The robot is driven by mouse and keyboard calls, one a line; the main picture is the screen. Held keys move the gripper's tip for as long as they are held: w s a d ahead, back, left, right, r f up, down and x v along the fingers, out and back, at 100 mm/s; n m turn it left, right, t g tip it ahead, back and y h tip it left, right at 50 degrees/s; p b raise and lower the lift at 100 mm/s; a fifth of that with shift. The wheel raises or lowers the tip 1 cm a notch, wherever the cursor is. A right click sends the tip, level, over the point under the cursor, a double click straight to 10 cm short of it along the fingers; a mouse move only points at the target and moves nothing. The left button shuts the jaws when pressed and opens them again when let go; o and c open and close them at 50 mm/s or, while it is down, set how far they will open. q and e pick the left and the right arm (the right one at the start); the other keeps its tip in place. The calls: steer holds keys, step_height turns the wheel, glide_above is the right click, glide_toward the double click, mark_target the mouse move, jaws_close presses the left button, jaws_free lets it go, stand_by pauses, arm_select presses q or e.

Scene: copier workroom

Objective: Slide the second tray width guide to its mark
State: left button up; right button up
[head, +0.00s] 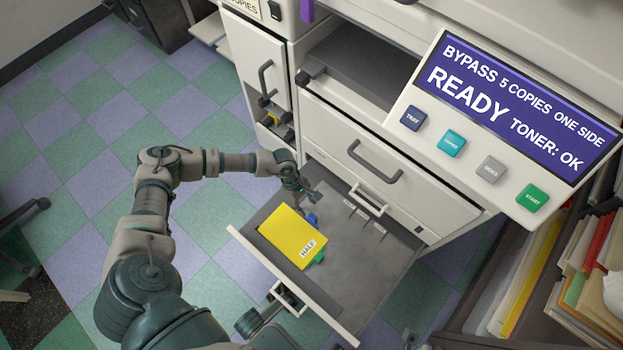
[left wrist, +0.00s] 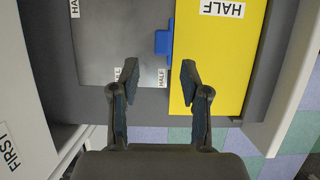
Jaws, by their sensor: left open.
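The open tray (head: 375,265) holds a yellow paper stack (head: 285,235) labelled HALF. A blue width guide (head: 312,219) stands at the stack's edge on the copier side; in the left wrist view it (left wrist: 162,42) touches or nearly touches the yellow stack (left wrist: 205,60). A green guide (head: 319,258) shows at another edge of the stack.
The copier front with a closed drawer handle (head: 375,162) rises behind the tray. The control panel (head: 515,110) overhangs at the right. Shelved folders (head: 535,300) stand at the lower right. The checkered floor (head: 100,150) is open at the left.

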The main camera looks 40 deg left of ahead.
arm_select(q)
steer(key=v, duration=0.4)
steer(key=shift+a+r, duration=0.15)
steer(key=shift+r, duration=0.05)
steer(key=shift+a+f, duration=0.1)
steer(key=shift+a, duration=0.05)
